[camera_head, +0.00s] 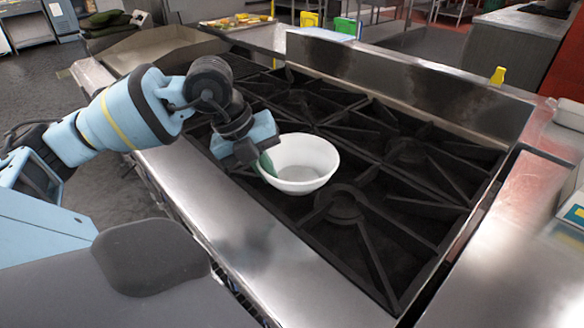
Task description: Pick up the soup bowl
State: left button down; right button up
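The soup bowl (312,160) is white, round and empty. It is upright at the black stove grates, near the middle of the view. My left gripper (265,167) reaches in from the left and is at the bowl's left rim. A green finger shows against the rim on the left side. The other finger is hidden, so I cannot tell whether the gripper is closed on the rim. I also cannot tell whether the bowl rests on the grate or is just above it. My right gripper is not in view.
The black stove grates (385,225) spread around the bowl, with a steel front ledge (270,265) nearer me. A tall steel backsplash (410,85) runs behind. A steel counter (510,240) with a white container (568,114) is at the right. The grates right of the bowl are clear.

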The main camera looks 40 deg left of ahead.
pick_arm(q)
jog(key=shift+s+a+f+b, duration=0.1)
jog(key=shift+s+a+b, duration=0.2)
jog(key=shift+s+a, duration=0.45)
jog(key=shift+s+a+r, duration=0.25)
jog(key=shift+s+a, duration=0.45)
jog(key=shift+s+a+r, duration=0.15)
jog(key=shift+s+a, duration=0.45)
jog(key=shift+a, duration=0.15)
jog(key=shift+s+a+r, duration=0.15)
jog(key=shift+s+a, duration=0.4)
jog(key=shift+a, duration=0.2)
jog(key=shift+s+f, duration=0.1)
